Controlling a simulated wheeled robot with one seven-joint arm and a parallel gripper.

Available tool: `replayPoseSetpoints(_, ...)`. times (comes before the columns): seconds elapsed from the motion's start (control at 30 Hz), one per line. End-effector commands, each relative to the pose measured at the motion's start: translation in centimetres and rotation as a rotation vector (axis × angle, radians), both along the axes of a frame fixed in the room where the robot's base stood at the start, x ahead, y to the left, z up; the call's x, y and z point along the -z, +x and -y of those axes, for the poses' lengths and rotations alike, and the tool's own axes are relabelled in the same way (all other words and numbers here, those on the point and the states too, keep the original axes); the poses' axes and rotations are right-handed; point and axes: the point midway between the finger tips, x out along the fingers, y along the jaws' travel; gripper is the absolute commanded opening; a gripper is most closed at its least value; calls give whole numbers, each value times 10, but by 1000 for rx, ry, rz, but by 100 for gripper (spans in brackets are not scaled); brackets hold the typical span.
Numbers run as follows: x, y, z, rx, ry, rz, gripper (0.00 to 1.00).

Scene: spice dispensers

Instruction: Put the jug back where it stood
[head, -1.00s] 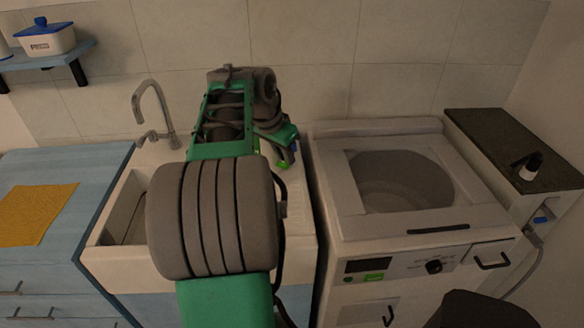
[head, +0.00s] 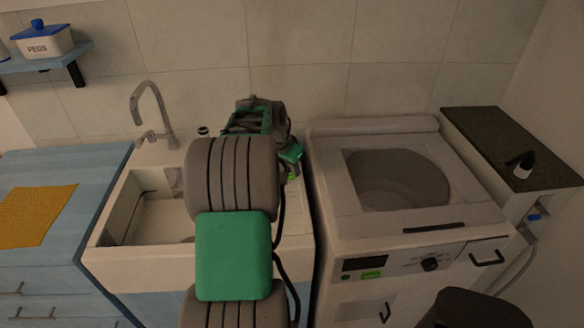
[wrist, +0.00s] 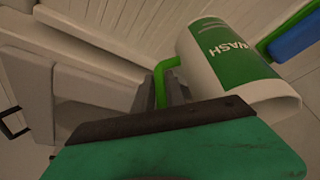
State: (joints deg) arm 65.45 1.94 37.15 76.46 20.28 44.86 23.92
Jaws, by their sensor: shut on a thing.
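The jug (wrist: 228,55) shows in the wrist view as a white cylinder with a green label reading WASH and a green handle. The lettering appears upside down and the body slanted in that view. My gripper (wrist: 174,84) is shut on the jug's green handle; the far ends of the jaws are partly hidden. In the head view my arm reaches over the right side of the sink (head: 112,268), and I cannot make out the jug there. What lies under the jug is not clear.
A top-loading washing machine (head: 440,213) stands right of the sink, with a dark-topped counter (head: 490,135) and small bottle (head: 526,166) beyond. A tap (head: 152,107) rises behind the sink. A yellow cloth (head: 36,215) lies on the blue worktop. A pegs box (head: 46,44) sits on a shelf.

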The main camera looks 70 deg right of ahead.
Motion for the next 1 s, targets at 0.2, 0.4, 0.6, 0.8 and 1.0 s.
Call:
replayPoseSetpoints(0.2,2,0,0,0,1,0,30)
replayPoseSetpoints(0.4,1,0,0,0,1,-1,38)
replayPoseSetpoints(0.6,-5,0,0,0,0,0,38)
replayPoseSetpoints(0.8,-38,5,-14,-2,-6,2,38)
replayPoseSetpoints(1.0,-85,10,-33,-2,-3,2,38)
